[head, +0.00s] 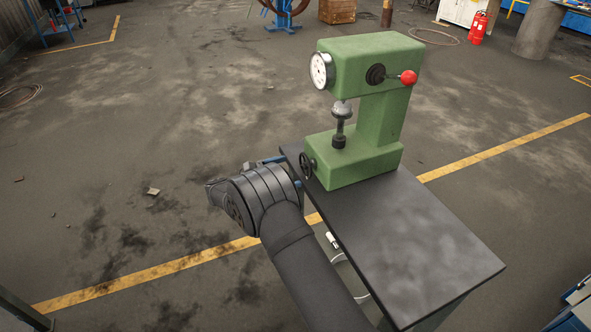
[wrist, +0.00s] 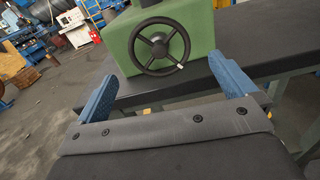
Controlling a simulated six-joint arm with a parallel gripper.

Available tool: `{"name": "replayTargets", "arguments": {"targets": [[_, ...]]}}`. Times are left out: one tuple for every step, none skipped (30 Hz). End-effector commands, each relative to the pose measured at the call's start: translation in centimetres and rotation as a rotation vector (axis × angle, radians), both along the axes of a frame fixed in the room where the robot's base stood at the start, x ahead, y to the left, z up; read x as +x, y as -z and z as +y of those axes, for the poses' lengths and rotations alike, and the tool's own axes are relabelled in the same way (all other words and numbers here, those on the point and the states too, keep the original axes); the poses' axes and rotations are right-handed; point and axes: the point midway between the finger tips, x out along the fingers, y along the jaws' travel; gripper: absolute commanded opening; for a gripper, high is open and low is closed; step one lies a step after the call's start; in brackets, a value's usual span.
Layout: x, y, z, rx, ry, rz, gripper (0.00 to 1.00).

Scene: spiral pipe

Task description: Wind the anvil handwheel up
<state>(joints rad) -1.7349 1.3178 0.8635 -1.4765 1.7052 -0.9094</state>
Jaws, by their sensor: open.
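The anvil handwheel (wrist: 159,46) is a black spoked wheel with a small light grip at its lower right rim. It is on the front of the green tester's base (head: 350,158), and shows small in the head view (head: 307,165). My gripper (wrist: 166,88) is open and empty, with one blue finger on each side of the wheel in the picture. Its fingers appear nearer the camera than the wheel, apart from it. Above the base stands the anvil post (head: 340,127) under a round steel piece (head: 342,107). My arm hides part of the gripper in the head view.
The tester stands on a dark table (head: 420,250), whose front edge runs close under my gripper. A dial (head: 321,70) and a red-knobbed lever (head: 408,77) are on the tester's head. A white cable (head: 345,262) hangs beside the table. Floor to the left is mostly clear.

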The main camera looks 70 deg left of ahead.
Motion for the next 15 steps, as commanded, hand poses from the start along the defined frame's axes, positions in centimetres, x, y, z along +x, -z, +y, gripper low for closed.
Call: {"name": "replayTargets", "arguments": {"targets": [[-1.5, 0.0, 0.1, 0.001, -0.004, 0.001, 1.00], [-2.2, 0.0, 0.1, 0.001, -0.004, 0.001, 1.00], [-3.3, 0.0, 0.1, 0.000, -0.004, 0.001, 1.00], [-4.0, 0.0, 0.1, 0.001, -0.004, 0.001, 1.00], [-4.7, 0.0, 0.1, 0.001, -0.004, 0.001, 1.00], [-5.7, 0.0, 0.1, 0.002, -0.004, 0.000, 1.00], [-6.4, 0.0, 0.0, 0.001, -0.003, 0.001, 1.00], [-7.1, 0.1, 0.0, 0.001, -0.003, 0.001, 1.00], [-8.1, 0.1, 0.0, 0.001, -0.003, 0.001, 1.00], [-8.7, 0.0, 0.0, 0.001, -0.003, 0.000, 1.00], [-9.3, 0.0, 0.1, 0.001, -0.003, 0.001, 1.00], [-10.0, 0.0, 0.0, 0.001, -0.003, 0.001, 1.00], [-10.5, 0.0, 0.0, 0.001, -0.003, 0.001, 1.00], [-10.9, 0.0, 0.0, 0.002, -0.002, 0.000, 1.00], [-11.4, 0.0, 0.0, 0.001, -0.002, 0.000, 1.00]]}}
